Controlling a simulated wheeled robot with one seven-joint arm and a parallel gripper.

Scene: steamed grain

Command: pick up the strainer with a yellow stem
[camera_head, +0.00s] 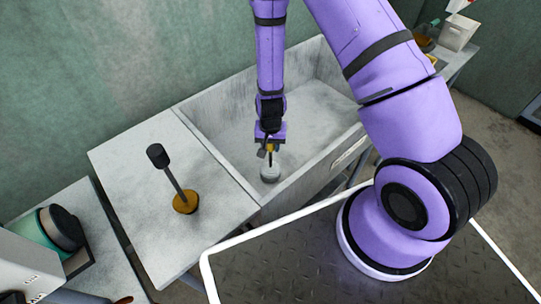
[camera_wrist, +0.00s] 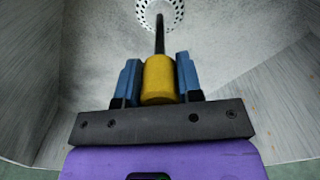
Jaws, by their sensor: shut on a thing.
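The strainer has a thick yellow stem (camera_wrist: 159,80), a thin dark rod and a pale perforated head (camera_wrist: 152,12). My gripper (camera_wrist: 159,78) is shut on the yellow stem, one blue finger on each side of it. In the head view my gripper (camera_head: 270,145) is low inside the sink basin, with the strainer's pale round head (camera_head: 270,173) below it. From these views I cannot tell whether the head touches the basin floor.
The grey sink (camera_head: 318,118) has raised walls around my gripper. On the counter (camera_head: 135,190) to its left stands a tool with a dark handle and a round yellow-brown base (camera_head: 186,202). A green and black round object (camera_head: 62,229) lies farther left. A pale box (camera_head: 458,32) stands at the far right.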

